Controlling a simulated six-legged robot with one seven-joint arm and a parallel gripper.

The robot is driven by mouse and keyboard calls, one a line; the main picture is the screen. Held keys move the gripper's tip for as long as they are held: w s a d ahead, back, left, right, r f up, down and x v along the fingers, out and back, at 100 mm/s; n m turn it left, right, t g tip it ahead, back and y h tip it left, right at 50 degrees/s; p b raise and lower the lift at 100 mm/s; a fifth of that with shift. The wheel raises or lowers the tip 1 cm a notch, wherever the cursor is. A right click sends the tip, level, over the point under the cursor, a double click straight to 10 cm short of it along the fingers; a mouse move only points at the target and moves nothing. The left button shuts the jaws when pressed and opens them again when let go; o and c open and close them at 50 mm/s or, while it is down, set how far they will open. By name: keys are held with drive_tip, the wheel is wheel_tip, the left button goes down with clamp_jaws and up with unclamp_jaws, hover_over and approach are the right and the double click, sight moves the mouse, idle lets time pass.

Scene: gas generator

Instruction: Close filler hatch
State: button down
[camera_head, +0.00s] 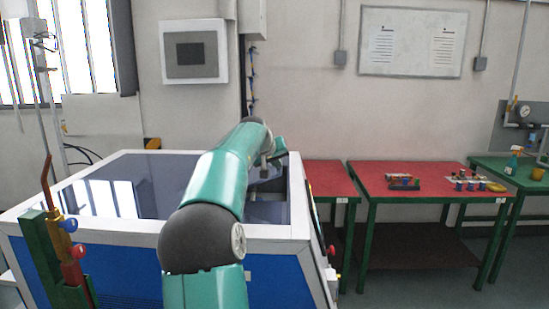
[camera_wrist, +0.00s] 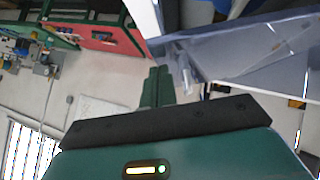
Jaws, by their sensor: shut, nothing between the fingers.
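The generator is a white-framed box (camera_head: 293,225) with blue sides and a dark, glossy top. An opening in the top (camera_head: 268,188) shows at its right side, partly hidden by my arm. In the head view my gripper (camera_head: 279,147) is mostly hidden behind my forearm, over the box's far right part. In the wrist view my gripper (camera_wrist: 158,86) is shut and empty, its green fingers together. A grey translucent panel (camera_wrist: 245,58) lies right of the fingertips, with a small metal piece (camera_wrist: 183,66) close beside them. I cannot tell which part is the filler hatch, or whether the fingers touch anything.
Red-topped tables (camera_head: 420,192) with small items stand to the right, and a green table (camera_head: 515,172) beyond. The wall (camera_head: 300,80) is behind the box. Floor is open at the front right.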

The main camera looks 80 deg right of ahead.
wheel_tip(320, 180, down, 8)
drive_tip(key=s+m+t, duration=0.1)
drive_tip(key=s, duration=0.1)
drive_tip(key=shift+s+d+r+t+y, duration=0.2)
drive_tip(key=shift+s+d+t+y, duration=0.1)
drive_tip(key=shift+s+d+t, duration=0.1)
